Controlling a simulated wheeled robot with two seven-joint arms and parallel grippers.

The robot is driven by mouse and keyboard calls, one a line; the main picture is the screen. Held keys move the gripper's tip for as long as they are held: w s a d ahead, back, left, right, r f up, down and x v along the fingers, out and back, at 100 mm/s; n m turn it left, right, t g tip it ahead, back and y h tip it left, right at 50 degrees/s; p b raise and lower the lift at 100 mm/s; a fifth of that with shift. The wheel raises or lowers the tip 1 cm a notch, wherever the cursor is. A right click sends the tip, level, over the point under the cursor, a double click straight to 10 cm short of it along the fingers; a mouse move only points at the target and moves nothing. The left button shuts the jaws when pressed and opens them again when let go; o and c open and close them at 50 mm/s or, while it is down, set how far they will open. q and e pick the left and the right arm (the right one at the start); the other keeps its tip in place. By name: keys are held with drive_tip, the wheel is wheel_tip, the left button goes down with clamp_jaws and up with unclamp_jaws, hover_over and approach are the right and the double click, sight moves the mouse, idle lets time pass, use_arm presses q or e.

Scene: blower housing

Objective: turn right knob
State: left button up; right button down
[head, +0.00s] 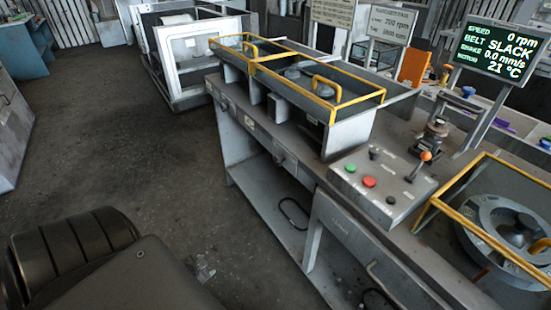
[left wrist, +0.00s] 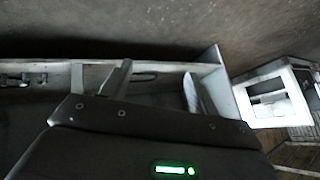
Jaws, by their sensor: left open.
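A grey control panel (head: 383,185) sits on the workbench, right of centre in the head view. It carries a green button (head: 350,167), a red button (head: 369,181), a small black knob (head: 375,153) at the back, another black knob (head: 391,200) at the front and an orange-tipped lever (head: 425,156) at the right. I cannot tell which is the right knob. My left gripper (left wrist: 157,88) is open and empty in the left wrist view, its two pale fingers apart. It is away from the panel. My right gripper is not in view.
A yellow-framed guard (head: 328,117) stands left of the panel, and a yellow-edged blower housing (head: 515,225) stands right of it. A display (head: 495,54) reads 0 rpm and belt slack. My dark body parts fill the lower left. The floor (head: 130,150) left of the bench is clear.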

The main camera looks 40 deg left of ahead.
use_arm(q)
drive_tip(key=w+a+r+t, duration=0.3)
drive_tip(key=w+r, duration=0.5)
drive_tip(key=r, duration=0.1)
drive_tip(key=n+t+h, duration=0.2)
drive_tip(key=t+h, duration=0.5)
drive_tip(key=h, duration=0.1)
approach(276, 162)
drive_tip(key=x, duration=0.8)
drive_tip(key=shift+w, duration=0.15)
drive_tip(key=shift+w+d+f, duration=0.1)
drive_tip(key=shift+w+d, duration=0.05)
drive_tip(key=shift+w, duration=0.2)
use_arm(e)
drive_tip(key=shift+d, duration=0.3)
use_arm(q)
drive_tip(key=c, duration=1)
